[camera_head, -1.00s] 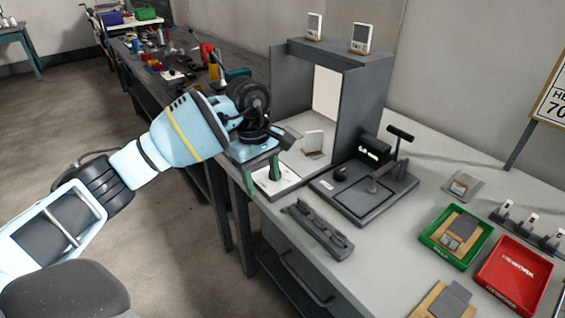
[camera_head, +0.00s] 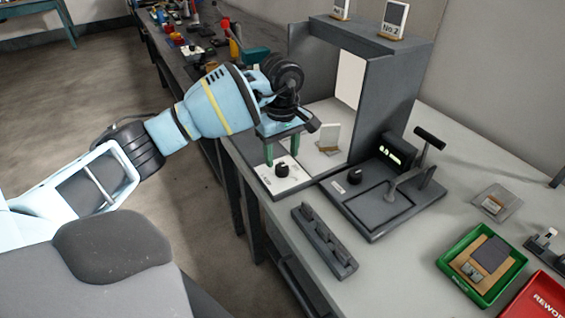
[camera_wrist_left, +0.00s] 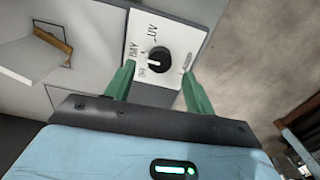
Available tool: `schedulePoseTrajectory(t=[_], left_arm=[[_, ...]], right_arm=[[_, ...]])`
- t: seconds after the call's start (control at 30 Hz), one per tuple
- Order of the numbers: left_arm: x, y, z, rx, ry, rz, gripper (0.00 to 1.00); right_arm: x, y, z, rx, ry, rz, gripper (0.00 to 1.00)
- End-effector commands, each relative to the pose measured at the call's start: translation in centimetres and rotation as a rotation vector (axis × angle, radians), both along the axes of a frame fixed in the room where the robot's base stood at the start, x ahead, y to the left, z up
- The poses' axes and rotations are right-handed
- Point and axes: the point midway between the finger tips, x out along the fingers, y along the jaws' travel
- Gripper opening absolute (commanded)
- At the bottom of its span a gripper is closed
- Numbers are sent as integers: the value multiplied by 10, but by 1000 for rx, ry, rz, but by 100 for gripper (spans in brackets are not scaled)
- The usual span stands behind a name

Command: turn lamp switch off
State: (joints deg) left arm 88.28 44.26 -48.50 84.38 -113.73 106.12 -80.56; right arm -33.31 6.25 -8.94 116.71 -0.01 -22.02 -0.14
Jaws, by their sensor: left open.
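The lamp switch is a black rotary knob (camera_head: 282,171) on a white printed plate (camera_head: 297,182) at the near left end of the lamp booth. My left gripper (camera_head: 282,154) is open, with its two green fingers just above and behind the knob in the head view. In the left wrist view the knob (camera_wrist_left: 158,60) lies between the open fingers (camera_wrist_left: 158,72), with a gap on both sides. Its printed marks are too small to read surely. I cannot tell the fingers' exact height over the plate. My right gripper is not in view.
The grey booth (camera_head: 385,95) stands behind, with a tilted white card (camera_head: 329,137) inside. A black fixture with a lever (camera_head: 405,180) is to the right. A dark slotted rack (camera_head: 324,240) lies in front. Green (camera_head: 484,262) and red (camera_head: 545,300) trays are at right.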

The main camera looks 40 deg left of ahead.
Motion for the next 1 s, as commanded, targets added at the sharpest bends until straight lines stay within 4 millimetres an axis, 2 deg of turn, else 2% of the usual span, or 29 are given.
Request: schedulePoseTrajectory(t=[0.1, 0.3, 0.63, 1.0], left_arm=[[-1, 0, -18, 0, 2, -1, 54], [0, 0, -36, -1, 0, 0, 54], [0, 0, -39, 0, -1, 0, 54], [0, 0, -39, 0, -1, -1, 10]], right_arm=[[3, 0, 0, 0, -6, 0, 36], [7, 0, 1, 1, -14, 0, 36], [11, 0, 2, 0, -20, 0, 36], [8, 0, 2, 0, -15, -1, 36]])
